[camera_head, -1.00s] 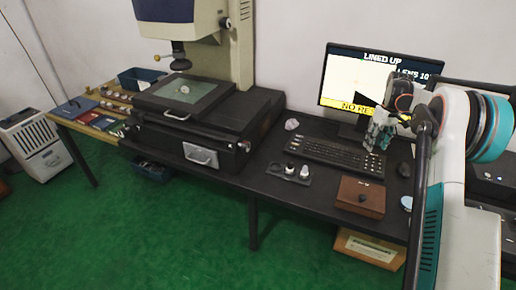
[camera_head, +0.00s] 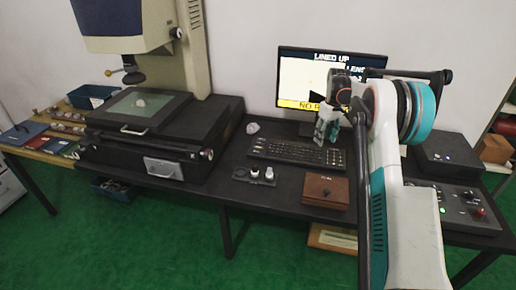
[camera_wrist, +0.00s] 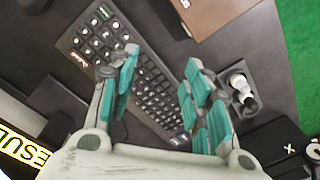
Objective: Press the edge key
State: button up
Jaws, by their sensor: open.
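The black keyboard (camera_head: 290,153) lies on the dark table in front of the monitor. It also shows in the wrist view (camera_wrist: 150,95), running diagonally below my gripper. I cannot read which key is the edge key. My gripper (camera_head: 327,130) hangs over the right part of the keyboard in the head view. In the wrist view my gripper (camera_wrist: 162,62) has its two teal-padded fingers spread apart, with nothing between them; the fingers hide part of the keys.
The monitor (camera_head: 310,80) stands behind the keyboard, partly hidden by my arm. A brown box (camera_head: 325,190) and a small tray with white-topped pieces (camera_head: 255,175) lie in front. A large measuring machine (camera_head: 150,140) stands left. A control box (camera_head: 460,207) is at right.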

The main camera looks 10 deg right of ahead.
grip_shut()
dwell(1.1)
